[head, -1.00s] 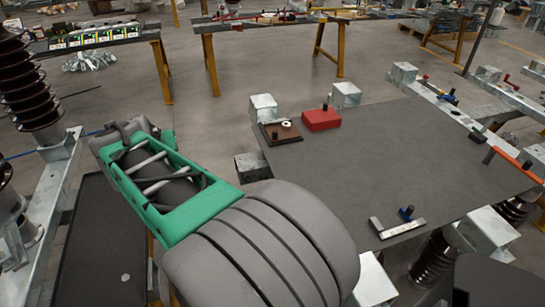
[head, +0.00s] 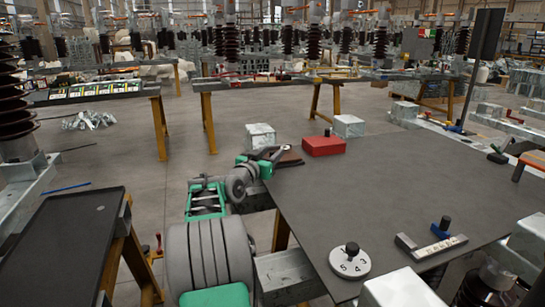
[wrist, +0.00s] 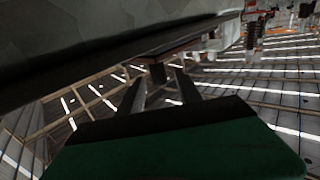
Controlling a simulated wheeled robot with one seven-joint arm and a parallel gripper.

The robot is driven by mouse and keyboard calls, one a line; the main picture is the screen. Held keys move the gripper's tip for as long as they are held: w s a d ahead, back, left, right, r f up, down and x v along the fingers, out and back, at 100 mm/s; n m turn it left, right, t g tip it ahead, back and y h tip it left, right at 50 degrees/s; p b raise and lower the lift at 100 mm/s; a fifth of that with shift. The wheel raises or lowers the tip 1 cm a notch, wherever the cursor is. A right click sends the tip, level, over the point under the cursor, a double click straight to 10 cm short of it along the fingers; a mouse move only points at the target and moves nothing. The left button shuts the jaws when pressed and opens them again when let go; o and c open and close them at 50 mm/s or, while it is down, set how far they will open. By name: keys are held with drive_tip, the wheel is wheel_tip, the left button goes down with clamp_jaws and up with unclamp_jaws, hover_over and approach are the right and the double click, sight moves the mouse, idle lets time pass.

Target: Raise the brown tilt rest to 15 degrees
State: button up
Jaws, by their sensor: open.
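The brown tilt rest (head: 291,161) sits at the far left corner of the dark table, mostly hidden behind my gripper in the head view. Its angle cannot be read there. My gripper (head: 273,154) is at its left edge. In the wrist view my gripper (wrist: 160,86) is open, its two fingers reaching toward a brown plate edge (wrist: 192,37), which looks like the rest. A small dark tab (wrist: 157,73) hangs below that edge, between or just beyond the fingertips; I cannot tell whether they touch it.
A red block (head: 323,146) with a black knob stands right of the rest. The dark tabletop (head: 390,190) between is clear.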

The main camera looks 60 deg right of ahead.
drive_tip(key=shift+d, duration=0.7)
drive_tip(key=shift+c, duration=0.5)
clamp_jaws()
idle(0.4)
